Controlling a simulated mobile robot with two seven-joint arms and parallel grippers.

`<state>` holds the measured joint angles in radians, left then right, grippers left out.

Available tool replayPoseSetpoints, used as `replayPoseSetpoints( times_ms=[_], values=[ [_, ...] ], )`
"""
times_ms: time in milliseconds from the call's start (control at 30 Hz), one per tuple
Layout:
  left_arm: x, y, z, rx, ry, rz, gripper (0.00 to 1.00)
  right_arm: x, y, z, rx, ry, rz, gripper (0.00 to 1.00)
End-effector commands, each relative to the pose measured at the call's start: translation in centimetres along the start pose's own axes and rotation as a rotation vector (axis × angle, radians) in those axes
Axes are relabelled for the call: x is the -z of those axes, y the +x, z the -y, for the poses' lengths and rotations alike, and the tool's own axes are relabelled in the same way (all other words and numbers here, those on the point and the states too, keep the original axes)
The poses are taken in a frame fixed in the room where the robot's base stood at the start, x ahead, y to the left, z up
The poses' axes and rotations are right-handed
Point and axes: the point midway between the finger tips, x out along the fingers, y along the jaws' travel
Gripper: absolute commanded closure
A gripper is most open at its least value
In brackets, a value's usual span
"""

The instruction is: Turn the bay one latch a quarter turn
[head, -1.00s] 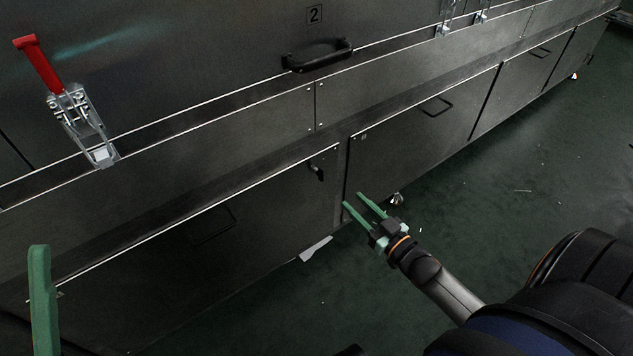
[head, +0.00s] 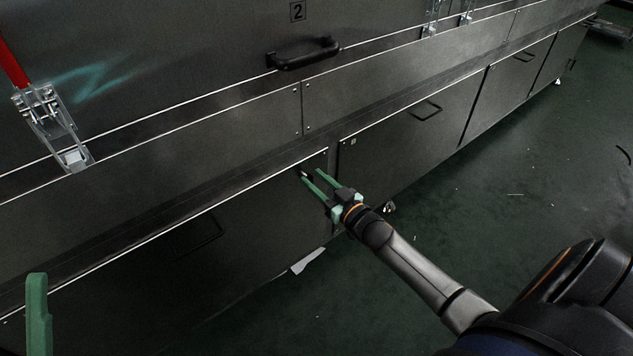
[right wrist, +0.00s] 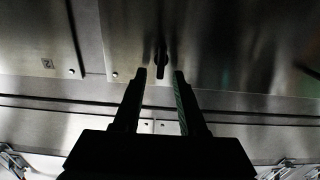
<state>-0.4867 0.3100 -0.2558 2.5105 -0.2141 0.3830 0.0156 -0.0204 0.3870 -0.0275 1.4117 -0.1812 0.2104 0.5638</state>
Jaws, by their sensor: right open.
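The bay one latch is a small black handle near the upper right corner of the lower left door (head: 130,265). In the head view the right fingertips mostly cover it; in the right wrist view the latch (right wrist: 161,62) shows dark and lengthwise, in line with the gap between the fingers. My right gripper (head: 312,176) is open, its two green fingers pointing at the latch; it also shows in the right wrist view (right wrist: 160,75). Whether a finger touches the latch I cannot tell. Of my left gripper, one green finger (head: 38,312) shows at the lower left.
A pale scrap (head: 308,261) lies by the cabinet foot. The green floor (head: 480,190) is largely clear.

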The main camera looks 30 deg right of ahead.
Motion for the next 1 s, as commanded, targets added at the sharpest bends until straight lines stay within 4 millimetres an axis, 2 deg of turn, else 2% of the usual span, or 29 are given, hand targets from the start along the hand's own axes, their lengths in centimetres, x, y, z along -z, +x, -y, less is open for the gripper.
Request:
replayPoseSetpoints(
  times_ms=[100, 467, 1000],
  values=[
    [0.0, 0.01, -0.01, 0.0, -0.001, 0.001, 0.58, 0.02, -0.02, -0.01, 0.0, 0.0, 0.0, 0.59],
    [0.01, 0.01, -0.01, 0.002, -0.004, 0.0, 0.58, 0.01, -0.04, 0.0, 0.0, 0.0, 0.0, 0.99],
    [0.08, 0.06, 0.02, 0.004, -0.006, -0.001, 0.58, 0.02, -0.05, 0.01, 0.0, 0.004, 0.0, 1.0]
  ],
)
